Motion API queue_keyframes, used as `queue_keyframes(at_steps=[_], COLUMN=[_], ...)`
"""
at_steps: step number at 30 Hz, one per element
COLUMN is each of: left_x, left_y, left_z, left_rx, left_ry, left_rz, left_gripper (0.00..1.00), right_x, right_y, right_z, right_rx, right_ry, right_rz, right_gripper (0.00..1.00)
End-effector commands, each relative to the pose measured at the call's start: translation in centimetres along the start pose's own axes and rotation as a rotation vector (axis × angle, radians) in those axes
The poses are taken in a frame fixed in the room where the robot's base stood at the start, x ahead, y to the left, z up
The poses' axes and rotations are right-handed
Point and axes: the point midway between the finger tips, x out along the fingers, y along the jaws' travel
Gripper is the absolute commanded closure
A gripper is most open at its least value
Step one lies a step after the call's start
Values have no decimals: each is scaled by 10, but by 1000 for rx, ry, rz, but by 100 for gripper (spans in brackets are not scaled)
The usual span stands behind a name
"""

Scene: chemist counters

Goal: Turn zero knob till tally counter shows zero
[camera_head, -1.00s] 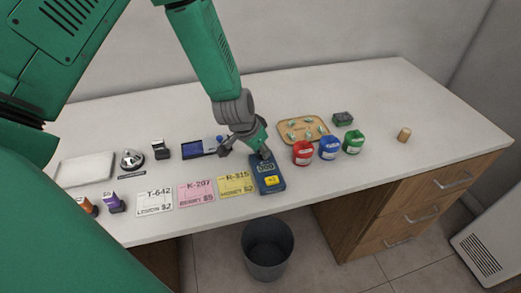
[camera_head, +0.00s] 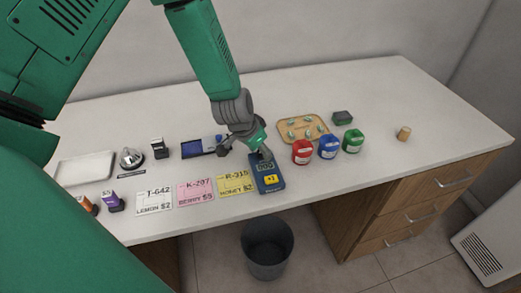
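The tally counter (camera_head: 268,184) is a dark blue box lying near the front edge of the counter. It has a small display (camera_head: 265,168) with digits too small to read surely, and a yellow button (camera_head: 270,180) marked "+1". My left gripper (camera_head: 259,153) points down at the counter's far end, with its fingertips at or just above its top edge. The zero knob is not distinguishable there and may be hidden by the fingers. Whether the fingers are shut on anything cannot be told. My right gripper is not in view.
Yellow, pink and white price cards (camera_head: 196,192) lie left of the tally counter. Red, blue and green containers (camera_head: 329,148) stand to its right, with a wooden tray (camera_head: 288,141) behind. A blue-screened device (camera_head: 198,148) lies left of my gripper. A bin (camera_head: 267,249) stands below.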

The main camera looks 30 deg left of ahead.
Motion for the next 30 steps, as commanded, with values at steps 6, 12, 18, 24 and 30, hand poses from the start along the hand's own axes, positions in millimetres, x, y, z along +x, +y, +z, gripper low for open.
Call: queue_keyframes(at_steps=[6,12,18,24,30], left_x=[-9,-46,-87,-111,-118], left_y=[0,0,0,0,0], left_z=[-2,-3,-2,-2,-1], left_rx=[1,1,2,1,-1], left_ry=[4,5,3,0,-2], left_rz=[-1,-2,-2,-1,0], left_gripper=[60,60,60,60,60], right_x=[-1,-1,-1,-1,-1], right_y=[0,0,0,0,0], right_z=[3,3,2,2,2], right_rx=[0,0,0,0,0], right_ry=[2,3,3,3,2], right_rz=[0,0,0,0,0], right_gripper=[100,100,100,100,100])
